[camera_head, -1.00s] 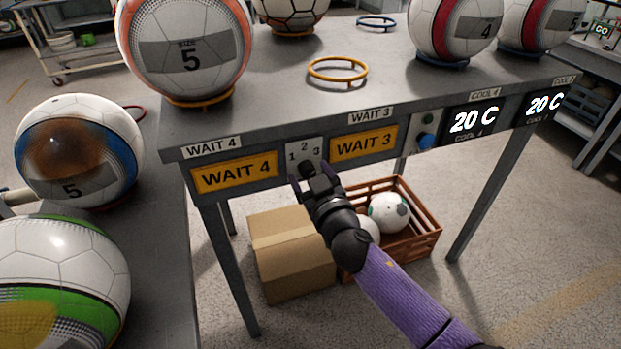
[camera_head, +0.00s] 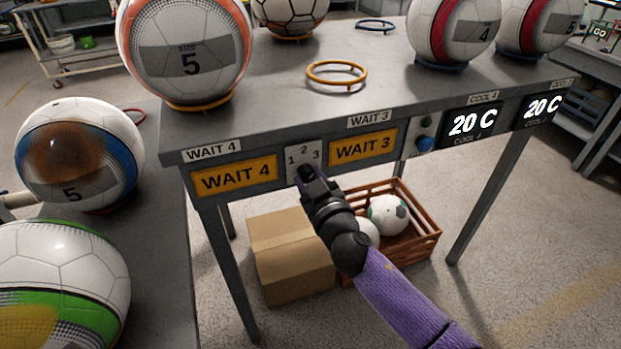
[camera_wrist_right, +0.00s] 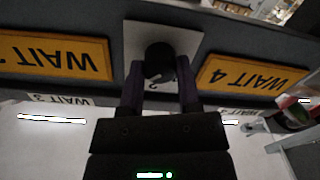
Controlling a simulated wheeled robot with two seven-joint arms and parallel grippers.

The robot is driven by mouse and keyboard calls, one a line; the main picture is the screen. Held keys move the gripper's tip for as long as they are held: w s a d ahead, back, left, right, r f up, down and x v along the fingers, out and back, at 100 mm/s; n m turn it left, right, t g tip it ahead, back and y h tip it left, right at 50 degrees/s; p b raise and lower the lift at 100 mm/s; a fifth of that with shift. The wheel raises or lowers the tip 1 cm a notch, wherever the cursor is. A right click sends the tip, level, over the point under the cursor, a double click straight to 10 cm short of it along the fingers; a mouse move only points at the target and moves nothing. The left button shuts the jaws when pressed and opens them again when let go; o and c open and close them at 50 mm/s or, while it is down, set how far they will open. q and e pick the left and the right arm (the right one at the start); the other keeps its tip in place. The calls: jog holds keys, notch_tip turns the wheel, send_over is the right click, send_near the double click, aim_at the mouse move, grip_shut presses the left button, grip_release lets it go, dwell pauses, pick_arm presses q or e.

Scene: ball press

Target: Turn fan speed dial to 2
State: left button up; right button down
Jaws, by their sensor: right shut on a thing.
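The fan speed dial (camera_wrist_right: 158,60) is a round black knob on a pale plate marked 1, 2, 3 (camera_head: 303,153), on the table's front edge between the yellow WAIT 4 sign (camera_head: 234,178) and WAIT 3 sign (camera_head: 363,147). My right gripper (camera_head: 307,174) reaches up to it from below. In the right wrist view, turned upside down, its two dark fingers (camera_wrist_right: 160,78) are shut on the knob, one on each side. The digit 2 shows just below the knob there. I cannot tell surely where the dial points. My left gripper is not in view.
A cardboard box (camera_head: 290,255) and a brown crate (camera_head: 415,241) with balls sit below. A side bench with two balls is at left.

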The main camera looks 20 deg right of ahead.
jog(key=n, duration=0.3)
jog(key=shift+p, duration=0.4)
jog(key=n, duration=0.3)
jog(key=shift+n+p, duration=0.3)
jog(key=shift+n, duration=1.2)
jog(key=shift+c, duration=2)
grip_release()
jog(key=shift+o, duration=0.5)
